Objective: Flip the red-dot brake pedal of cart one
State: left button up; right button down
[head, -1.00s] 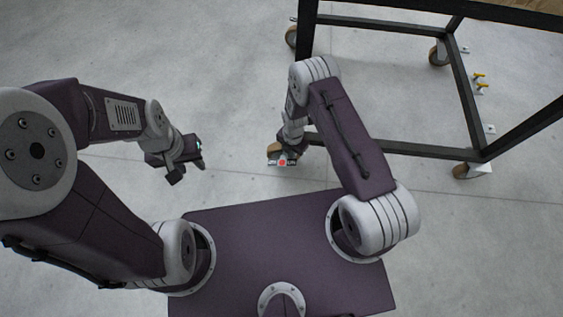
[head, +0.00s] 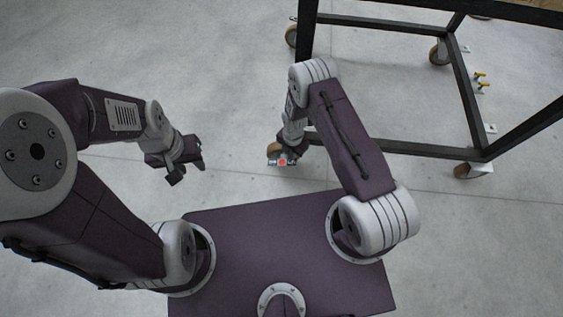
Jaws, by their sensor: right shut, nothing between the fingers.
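The cart (head: 460,75) has a black metal frame on castors and stands at the upper right. The red-dot brake pedal (head: 282,162) is at the cart's near left castor (head: 272,150), low to the floor. My right arm reaches down over this castor. Its gripper is at or just above the pedal and mostly hidden behind my own arm; I cannot tell whether it touches the pedal. My left gripper (head: 188,163) hangs over bare floor, left of the castor and apart from it. Its fingers are too small and turned to tell whether they are open.
Other castors stand at the cart's near right corner (head: 468,170), far left (head: 291,36) and far right (head: 438,54). The floor (head: 230,90) between my arms is clear.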

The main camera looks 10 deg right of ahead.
jog(key=shift+f+b, duration=0.5)
jog(key=shift+f, duration=0.25)
jog(key=shift+r, duration=0.15)
notch_tip(320, 180, up, 7)
jog(key=p, duration=0.6)
dwell(0.5)
